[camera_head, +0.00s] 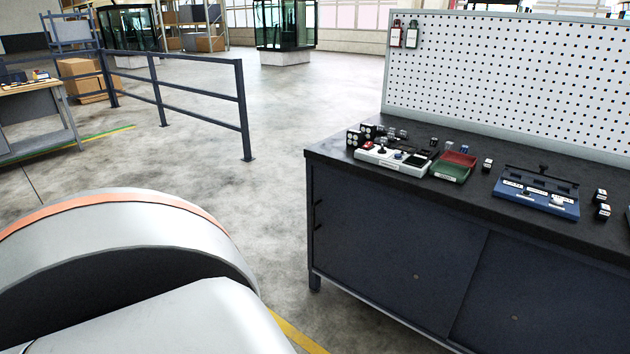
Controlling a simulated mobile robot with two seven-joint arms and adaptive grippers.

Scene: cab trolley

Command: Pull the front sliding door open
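A dark blue workbench cabinet stands at the right in the head view. Its front has two flat door panels side by side. The left sliding door panel (383,240) and the right sliding door panel (520,290) meet at a slanting vertical edge, with no gap visible between them. Each panel has a small round spot low on its face, too small to make out. The lower part of the right panel is cut off by the frame. Neither gripper is in view; a large white and orange part of my own arm fills the lower left.
The black benchtop (335,150) carries a white control box (392,160), a green and red tray (453,167), a blue tray (536,196) and small blocks. A white pegboard (510,75) rises behind. A dark railing (200,95) stands left. Grey floor between is clear.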

